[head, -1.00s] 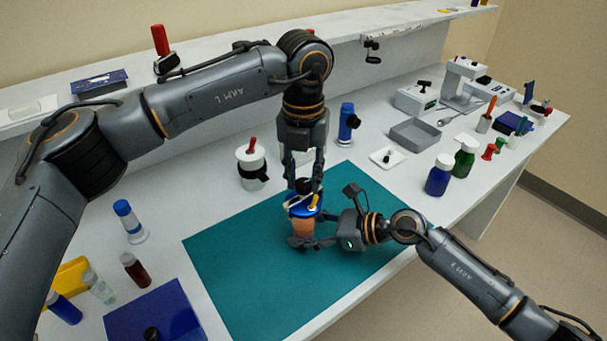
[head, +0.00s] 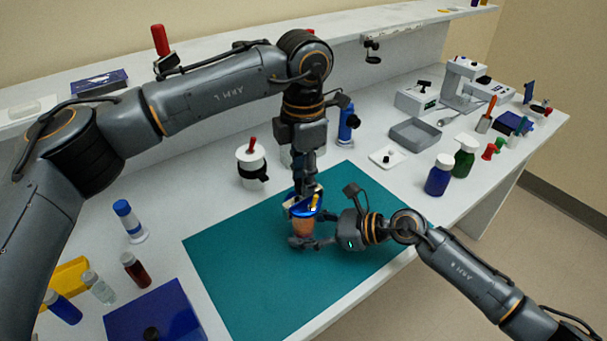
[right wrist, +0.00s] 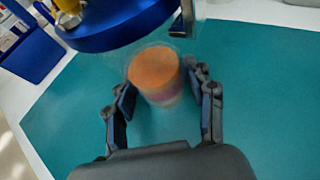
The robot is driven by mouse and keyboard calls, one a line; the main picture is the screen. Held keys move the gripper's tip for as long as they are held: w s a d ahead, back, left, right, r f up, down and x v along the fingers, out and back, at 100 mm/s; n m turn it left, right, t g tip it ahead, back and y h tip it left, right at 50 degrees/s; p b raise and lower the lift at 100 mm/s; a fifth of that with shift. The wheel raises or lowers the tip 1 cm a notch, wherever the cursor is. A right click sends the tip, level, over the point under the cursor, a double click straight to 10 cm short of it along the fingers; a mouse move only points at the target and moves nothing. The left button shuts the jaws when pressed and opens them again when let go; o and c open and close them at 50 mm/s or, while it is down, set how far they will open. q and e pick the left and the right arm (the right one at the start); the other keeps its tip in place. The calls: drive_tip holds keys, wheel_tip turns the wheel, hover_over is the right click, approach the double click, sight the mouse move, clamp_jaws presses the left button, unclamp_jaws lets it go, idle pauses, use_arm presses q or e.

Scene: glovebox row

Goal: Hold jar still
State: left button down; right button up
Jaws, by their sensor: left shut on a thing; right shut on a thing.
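The jar (head: 303,227), clear-walled with orange contents, stands upright on the teal mat (head: 240,275). It also shows in the right wrist view (right wrist: 156,72). My right gripper (head: 303,242) is shut around its lower part from the right, one finger on each side. A blue lid (head: 299,211) with a yellow mark is at the jar's top; it looms large in the right wrist view (right wrist: 120,26). My left gripper (head: 305,193) comes down from above, shut on the lid. I cannot tell whether the lid touches the rim.
A white lidded pot (head: 250,168) stands behind the mat. A blue bottle (head: 439,177) and a green bottle (head: 464,160) stand to the right, near a grey tray (head: 415,134). A blue box (head: 155,315) and several vials are at front left. The mat around the jar is clear.

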use_arm(q)
drive_tip(key=m, duration=0.5)
drive_tip(key=shift+m, duration=0.4)
idle(0.4)
drive_tip(key=c, duration=1)
unclamp_jaws()
wheel_tip(320, 180, up, 12)
